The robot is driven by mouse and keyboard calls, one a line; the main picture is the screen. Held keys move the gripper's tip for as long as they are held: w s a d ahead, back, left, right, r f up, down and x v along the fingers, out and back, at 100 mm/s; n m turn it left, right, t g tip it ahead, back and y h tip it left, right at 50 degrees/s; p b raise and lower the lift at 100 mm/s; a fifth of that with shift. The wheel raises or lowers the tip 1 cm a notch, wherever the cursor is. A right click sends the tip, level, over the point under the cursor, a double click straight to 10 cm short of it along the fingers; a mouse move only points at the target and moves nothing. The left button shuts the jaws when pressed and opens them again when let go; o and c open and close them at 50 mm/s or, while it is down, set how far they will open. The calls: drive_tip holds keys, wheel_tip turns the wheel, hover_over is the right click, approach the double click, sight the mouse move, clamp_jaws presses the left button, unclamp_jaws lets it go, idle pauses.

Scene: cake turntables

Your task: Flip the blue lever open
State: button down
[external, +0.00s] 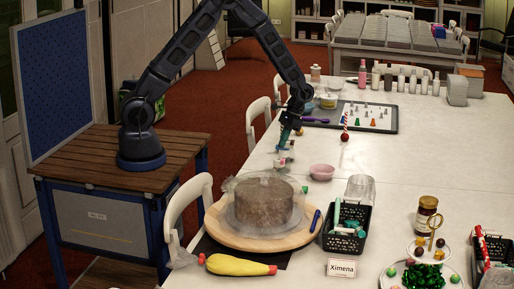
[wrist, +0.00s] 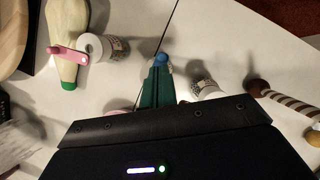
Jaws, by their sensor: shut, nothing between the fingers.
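My gripper (external: 284,142) hangs low over the white table, just beyond the cake. In the wrist view its teal fingers (wrist: 157,84) are shut with nothing between them. A small blue part (wrist: 161,60), which looks like the blue lever, shows right at the fingertips; whether they touch, and how the lever is set, I cannot tell. Another white cylinder (wrist: 205,89) is close on the right. In the external view these small parts are too small to tell apart.
A covered cake (external: 263,203) stands on a wooden turntable (external: 240,236) in front of my gripper. A striped stick (wrist: 290,100) is at the wrist view's right. The table's middle right is clear.

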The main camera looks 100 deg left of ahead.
sight(284, 151)
drive_tip(key=shift+d+n, duration=0.1)
drive_tip(key=shift+n, duration=0.4)
drive_tip(key=shift+s+d+n+t+h, duration=0.15)
drive_tip(key=shift+n+t+h, duration=0.15)
drive_tip(key=shift+n, duration=0.55)
drive_tip(key=shift+d+n+t+h, duration=0.15)
drive_tip(key=shift+n+t+h, duration=0.15)
drive_tip(key=shift+n, duration=0.55)
drive_tip(key=shift+d+n+t, duration=0.2)
drive_tip(key=shift+n+t, duration=0.1)
drive_tip(key=shift+n, duration=0.55)
drive_tip(key=shift+d+n+t, duration=0.2)
drive_tip(key=shift+n+t, duration=0.1)
drive_tip(key=shift+n, duration=0.55)
drive_tip(key=shift+w+d+n+t+h, duration=0.15)
drive_tip(key=shift+n+t, duration=0.15)
drive_tip(key=shift+n, duration=0.45)
drive_tip(key=shift+d+n+t+h, duration=0.15)
drive_tip(key=shift+n+t, duration=0.15)
drive_tip(key=shift+n, duration=0.5)
drive_tip(key=shift+w+d+n+t, duration=0.15)
drive_tip(key=shift+n+t, duration=0.15)
drive_tip(key=shift+n, duration=0.45)
drive_tip(key=shift+w+d+n+t, duration=0.15)
drive_tip(key=shift+n+t, duration=0.15)
drive_tip(key=shift+n, duration=0.55)
drive_tip(key=shift+w+d+n+t, duration=0.1)
drive_tip(key=shift+n+t, duration=0.2)
drive_tip(key=shift+n, duration=0.55)
drive_tip(key=shift+a, duration=0.2)
